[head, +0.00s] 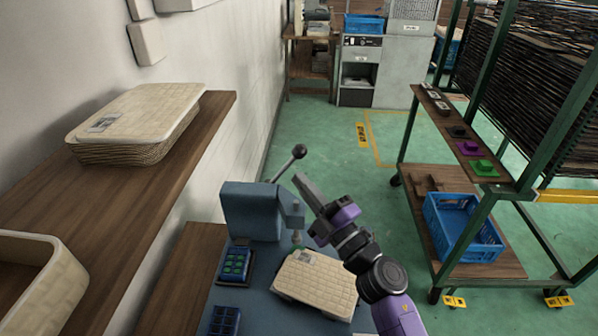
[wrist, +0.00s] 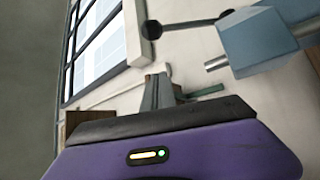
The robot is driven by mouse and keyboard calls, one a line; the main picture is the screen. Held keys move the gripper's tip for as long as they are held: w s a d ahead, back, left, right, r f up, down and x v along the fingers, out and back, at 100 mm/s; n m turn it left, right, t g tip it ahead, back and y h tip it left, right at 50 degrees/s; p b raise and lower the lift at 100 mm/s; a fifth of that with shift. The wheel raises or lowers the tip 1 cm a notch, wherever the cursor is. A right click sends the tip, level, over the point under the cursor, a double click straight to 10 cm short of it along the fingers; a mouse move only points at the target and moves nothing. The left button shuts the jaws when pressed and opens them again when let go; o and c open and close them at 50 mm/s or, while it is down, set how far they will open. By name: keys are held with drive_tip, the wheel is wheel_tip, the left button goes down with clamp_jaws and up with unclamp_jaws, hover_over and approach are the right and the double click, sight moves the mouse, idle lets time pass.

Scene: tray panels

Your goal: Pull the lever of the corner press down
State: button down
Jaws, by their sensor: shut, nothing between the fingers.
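The corner press (head: 252,208) is a blue-grey machine on a blue bench against the wall. Its lever (head: 284,166) is a dark rod slanting up and to the right to a black ball knob (head: 299,151). My gripper (head: 301,180) is shut and empty, and in the head view its tip is just below the knob; I cannot tell whether they touch. In the wrist view the gripper fingers (wrist: 160,92) point away from the camera, the lever knob (wrist: 152,30) is above them, and the press body (wrist: 258,38) is at upper right.
A woven tray panel (head: 315,285) lies on the bench below my arm. A small dark tray with green pieces (head: 236,264) and a blue tray (head: 224,321) are left of it. A wooden shelf (head: 190,135) with woven trays runs along the left wall. A green-framed rack (head: 408,140) stands at right.

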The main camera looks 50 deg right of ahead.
drive_tip(key=shift+w+d+r+p, duration=0.2)
drive_tip(key=shift+w+d, duration=0.55)
drive_tip(key=shift+w, duration=0.4)
drive_tip(key=shift+w+d+r+p, duration=0.1)
drive_tip(key=shift+w+d+r, duration=0.15)
drive_tip(key=shift+w+d, duration=0.75)
drive_tip(key=shift+w+d+r+p, duration=0.15)
drive_tip(key=shift+w+d, duration=0.4)
drive_tip(key=shift+w, duration=0.75)
drive_tip(key=m+h+b, duration=0.1)
drive_tip(key=m+b, duration=0.1)
drive_tip(key=b, duration=0.5)
approach(295, 158)
drive_tip(key=w+d+f, duration=0.2)
drive_tip(key=d+f, duration=0.2)
drive_tip(key=shift+w+d+f+t, duration=0.25)
drive_tip(key=shift+w+d+t, duration=0.05)
drive_tip(key=shift+t, duration=0.1)
